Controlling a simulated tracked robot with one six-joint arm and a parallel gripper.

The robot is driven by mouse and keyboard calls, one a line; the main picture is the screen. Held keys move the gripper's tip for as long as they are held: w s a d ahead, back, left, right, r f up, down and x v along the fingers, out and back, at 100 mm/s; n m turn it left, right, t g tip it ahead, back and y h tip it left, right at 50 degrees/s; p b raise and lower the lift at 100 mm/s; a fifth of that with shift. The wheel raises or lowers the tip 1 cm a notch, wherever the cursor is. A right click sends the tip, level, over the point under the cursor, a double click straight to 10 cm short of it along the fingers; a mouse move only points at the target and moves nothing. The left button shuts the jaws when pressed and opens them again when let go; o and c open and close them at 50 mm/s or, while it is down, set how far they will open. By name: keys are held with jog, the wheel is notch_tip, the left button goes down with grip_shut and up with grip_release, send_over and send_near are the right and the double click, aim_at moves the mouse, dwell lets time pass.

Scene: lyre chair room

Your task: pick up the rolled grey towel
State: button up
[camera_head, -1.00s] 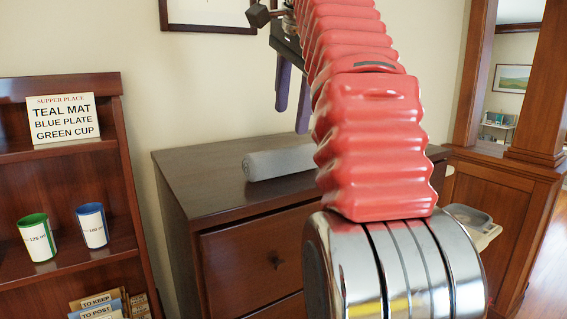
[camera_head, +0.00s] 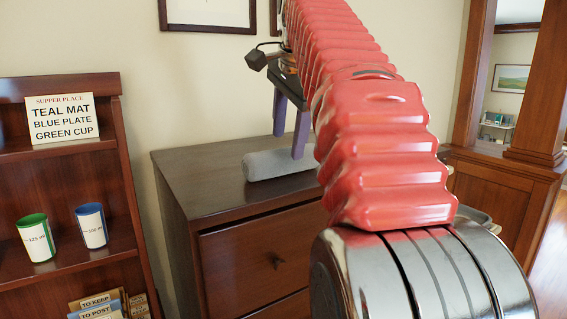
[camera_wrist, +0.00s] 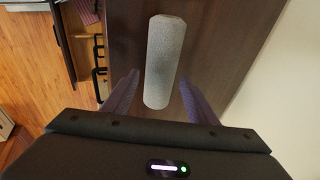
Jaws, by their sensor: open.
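The rolled grey towel (camera_head: 278,162) lies on top of the dark wooden dresser (camera_head: 180,165) in the head view, its right end partly behind my red arm. My gripper (camera_head: 289,146) has purple fingers and is open, pointing down at the towel. In the head view its fingertips overlap the towel's upper edge and far side. In the wrist view the towel (camera_wrist: 164,62) runs away from the palm, with its near end between the two spread fingers. A gap shows on each side, and nothing is held.
A shelf at left holds a supper sign (camera_head: 62,118), a green-rimmed cup (camera_head: 37,238) and a blue-rimmed cup (camera_head: 92,226). The wall stands close behind the dresser. The dresser top left of the towel is bare.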

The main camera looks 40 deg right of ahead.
aim_at(285, 150)
jog(key=shift+x, duration=2.55)
jog(key=shift+w+a, duration=0.1)
jog(key=shift+a, duration=0.1)
jog(key=c, duration=1)
